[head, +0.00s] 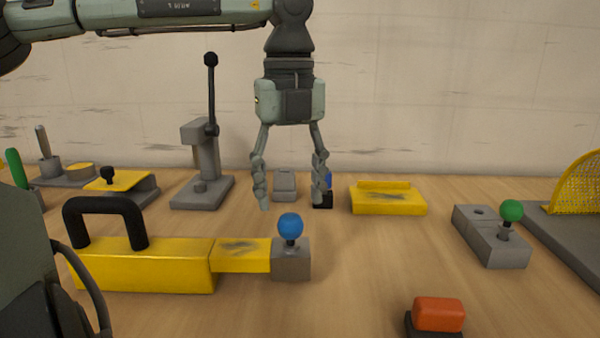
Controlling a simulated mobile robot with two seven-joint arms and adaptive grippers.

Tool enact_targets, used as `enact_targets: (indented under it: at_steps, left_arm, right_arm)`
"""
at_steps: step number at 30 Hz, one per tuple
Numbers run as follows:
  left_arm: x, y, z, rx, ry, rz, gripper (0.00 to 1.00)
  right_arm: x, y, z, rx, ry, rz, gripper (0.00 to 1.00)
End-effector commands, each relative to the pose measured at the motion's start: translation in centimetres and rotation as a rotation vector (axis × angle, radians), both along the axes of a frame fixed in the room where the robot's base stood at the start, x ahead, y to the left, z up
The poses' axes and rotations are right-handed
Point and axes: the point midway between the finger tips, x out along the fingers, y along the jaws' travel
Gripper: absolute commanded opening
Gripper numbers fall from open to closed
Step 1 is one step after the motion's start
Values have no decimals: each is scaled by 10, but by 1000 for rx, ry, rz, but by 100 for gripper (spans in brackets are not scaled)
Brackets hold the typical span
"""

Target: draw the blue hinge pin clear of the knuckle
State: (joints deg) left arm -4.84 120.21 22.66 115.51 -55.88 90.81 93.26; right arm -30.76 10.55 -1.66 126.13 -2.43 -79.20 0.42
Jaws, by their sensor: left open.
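The blue hinge pin (290,226) shows as a round blue knob on a short dark stem. It stands upright in a grey block, the knuckle (291,262), at the right end of a yellow bar (241,256). Any part of the pin inside the knuckle is hidden. My left gripper (292,204) points down with its fingers spread and nothing between them. Its fingertips appear just above the blue knob in the picture, one to each side. How far apart they are in depth I cannot tell. My right gripper is not in view.
A yellow body with a black handle (106,210) adjoins the bar. A grey lever stand (200,165) and yellow tray (387,200) stand behind. A green-knobbed block (492,238) is at right, a red button (438,314) in front. Bare table lies right of the knuckle.

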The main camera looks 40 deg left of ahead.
Motion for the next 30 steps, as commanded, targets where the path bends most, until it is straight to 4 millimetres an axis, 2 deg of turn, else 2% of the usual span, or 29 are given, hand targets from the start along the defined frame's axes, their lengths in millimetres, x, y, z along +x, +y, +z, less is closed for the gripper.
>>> enact_targets:
  at_steps: [3, 9, 15, 22, 30]
  left_arm:
    - [-1, 0, -22, -4, 3, 0, 57]
    - [0, 0, -47, -3, 2, 2, 57]
    - [0, 0, -58, -2, 0, 1, 57]
    - [0, 0, -58, -1, 0, 2, 57]
    - [0, 0, -58, -1, 0, 2, 25]
  right_arm:
    - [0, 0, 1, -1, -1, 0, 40]
    - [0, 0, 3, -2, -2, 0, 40]
    - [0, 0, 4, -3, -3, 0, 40]
    - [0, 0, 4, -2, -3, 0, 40]
    - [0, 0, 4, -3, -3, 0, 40]
